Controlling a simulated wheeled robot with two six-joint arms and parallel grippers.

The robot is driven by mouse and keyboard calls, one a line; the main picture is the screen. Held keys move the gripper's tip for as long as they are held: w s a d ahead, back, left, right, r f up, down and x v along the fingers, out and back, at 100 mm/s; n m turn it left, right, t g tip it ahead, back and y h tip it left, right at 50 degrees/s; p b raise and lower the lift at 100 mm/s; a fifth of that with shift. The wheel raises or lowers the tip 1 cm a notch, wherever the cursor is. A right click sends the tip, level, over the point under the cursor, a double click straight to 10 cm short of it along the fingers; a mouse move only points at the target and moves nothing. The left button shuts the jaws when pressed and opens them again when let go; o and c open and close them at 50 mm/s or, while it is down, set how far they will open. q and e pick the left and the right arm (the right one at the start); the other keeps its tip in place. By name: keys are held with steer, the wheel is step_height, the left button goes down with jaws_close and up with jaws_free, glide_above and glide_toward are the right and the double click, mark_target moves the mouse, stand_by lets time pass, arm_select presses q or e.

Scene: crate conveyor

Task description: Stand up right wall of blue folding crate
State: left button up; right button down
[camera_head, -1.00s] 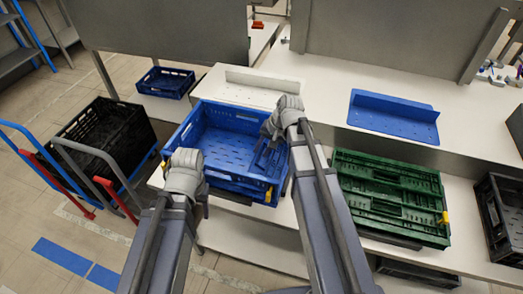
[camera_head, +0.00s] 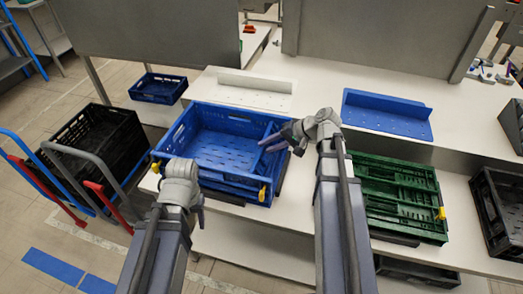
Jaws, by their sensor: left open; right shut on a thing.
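The blue folding crate (camera_head: 237,191) stands on the white bench in front of me, with its far and left walls upright. Its right wall (camera_head: 272,139) is raised from the crate floor along the right side; the gripper partly covers it, and I cannot tell if it is fully upright. My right gripper (camera_head: 292,138) is shut on this right wall near its upper edge. My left gripper (camera_head: 199,203) is open and empty at the crate's front left corner, in front of the near wall.
A folded green crate (camera_head: 398,196) lies to the right, beyond my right arm. A blue panel (camera_head: 388,115) and a white panel (camera_head: 240,92) lie behind. A black crate (camera_head: 95,146) on a cart stands left. A small blue crate (camera_head: 158,88) sits at back left.

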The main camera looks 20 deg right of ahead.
steer(key=s+d+b, duration=0.1)
steer(key=s+d+t+y+b, duration=0.1)
steer(key=b, duration=0.1)
steer(key=shift+d+f+y, duration=0.25)
steer(key=shift+f+y, duration=0.05)
steer(key=shift+s+d+r, duration=0.15)
steer(key=shift+s+d, duration=0.7)
steer(key=shift+d, duration=0.1)
stand_by(0.9)
steer(key=c, duration=0.9)
jaws_free()
steer(key=shift+o, duration=0.9)
steer(key=shift+d, duration=0.1)
steer(key=shift+o, duration=0.2)
